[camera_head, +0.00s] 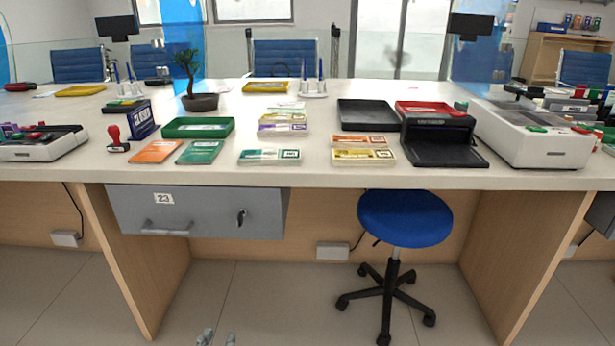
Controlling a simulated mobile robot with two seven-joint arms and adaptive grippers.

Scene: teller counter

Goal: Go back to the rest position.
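My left gripper (217,339) shows only as two grey fingertips at the bottom edge, left of centre. A gap lies between the fingertips, so it is open, with nothing seen between them. It is low in front of the counter (330,178), over the floor and below the grey drawer (210,211). The rest of the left arm is out of the frame. My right gripper is not in view.
A blue stool (404,218) stands right of centre under the counter. The counter holds a green tray (197,128), banknote bundles (270,156), a black box (440,145), a white machine (530,135) and a plant (188,80). The floor around my fingertips is clear.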

